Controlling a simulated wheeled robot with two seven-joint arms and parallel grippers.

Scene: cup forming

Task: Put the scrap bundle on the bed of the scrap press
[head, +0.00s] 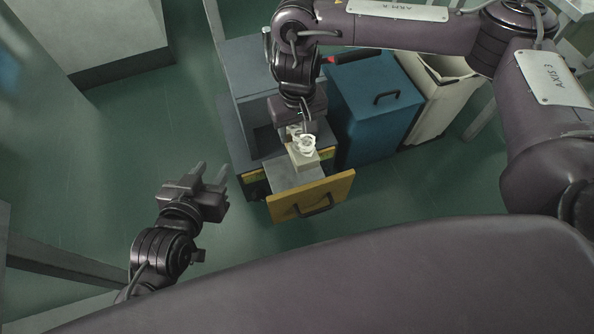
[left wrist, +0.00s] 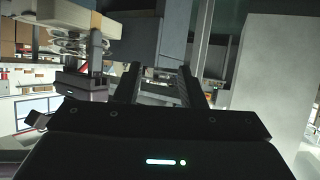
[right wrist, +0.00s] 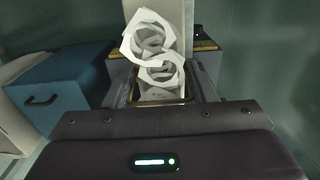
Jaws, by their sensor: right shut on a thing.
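The scrap bundle (head: 306,144) is a tangle of pale curled strips beside a beige block. My right gripper (head: 299,128) is shut on it from behind. The bundle also shows between the right fingers in the right wrist view (right wrist: 158,48) and at upper left in the left wrist view (left wrist: 70,47). It is over the grey bed (head: 290,179) of the pulled-out drawer with the yellow front (head: 330,195), taken as the scrap press. I cannot tell whether it touches the bed. My left gripper (head: 211,170) is open and empty, left of the drawer.
A blue bin (head: 365,115) with a dark handle and a whitish bin (head: 432,110) stand right of the press. A grey cabinet (head: 95,35) stands at upper left. Green floor is clear around my left gripper.

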